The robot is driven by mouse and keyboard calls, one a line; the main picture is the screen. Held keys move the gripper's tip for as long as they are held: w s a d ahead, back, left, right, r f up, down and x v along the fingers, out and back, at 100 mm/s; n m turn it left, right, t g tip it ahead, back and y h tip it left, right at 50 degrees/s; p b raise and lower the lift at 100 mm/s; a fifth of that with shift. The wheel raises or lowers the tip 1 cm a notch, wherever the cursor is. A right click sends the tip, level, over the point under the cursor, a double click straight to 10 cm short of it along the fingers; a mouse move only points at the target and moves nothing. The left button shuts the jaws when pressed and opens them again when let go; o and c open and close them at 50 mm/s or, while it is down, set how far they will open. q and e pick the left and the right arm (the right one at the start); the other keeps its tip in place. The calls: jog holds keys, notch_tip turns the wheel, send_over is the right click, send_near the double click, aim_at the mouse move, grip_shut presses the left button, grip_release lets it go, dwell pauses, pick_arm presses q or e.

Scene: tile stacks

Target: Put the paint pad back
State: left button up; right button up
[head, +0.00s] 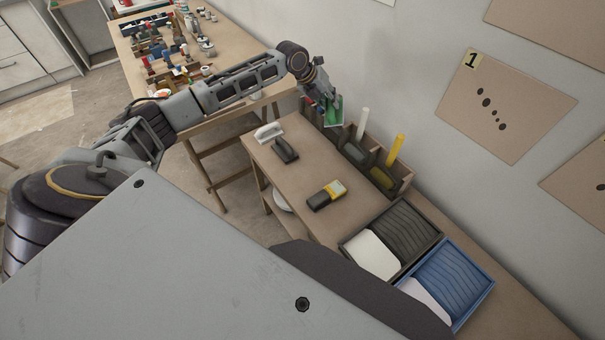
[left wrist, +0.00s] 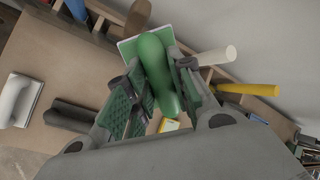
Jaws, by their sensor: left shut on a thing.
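The paint pad (head: 334,112) is green, with a rounded green handle and a flat pad with a pale edge. My left gripper (head: 322,96) is shut on its handle and holds it over the far left end of the wooden rack (head: 405,185) by the wall. In the left wrist view the green handle of the paint pad (left wrist: 155,65) lies between the two fingers of my left gripper (left wrist: 153,95). The flat pad shows beyond the handle. The fingers and handle hide part of the rack, and I cannot tell whether the pad touches it. My right gripper is not in view.
A white-handled tool (head: 363,122) and a yellow-handled tool (head: 396,148) stand in the rack. Black (head: 439,236) and blue (head: 490,285) trays sit nearer me.

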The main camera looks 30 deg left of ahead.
pick_arm(q)
jog(key=s+a+f+n+g+y, duration=0.2)
jog(key=s+f+n+g, duration=0.2)
jog(key=s+f, duration=0.5)
jog(key=s, duration=0.4)
jog(key=shift+s+a+f, duration=0.3)
jog(key=shift+s+f, duration=0.05)
jog(key=shift+f, duration=0.05)
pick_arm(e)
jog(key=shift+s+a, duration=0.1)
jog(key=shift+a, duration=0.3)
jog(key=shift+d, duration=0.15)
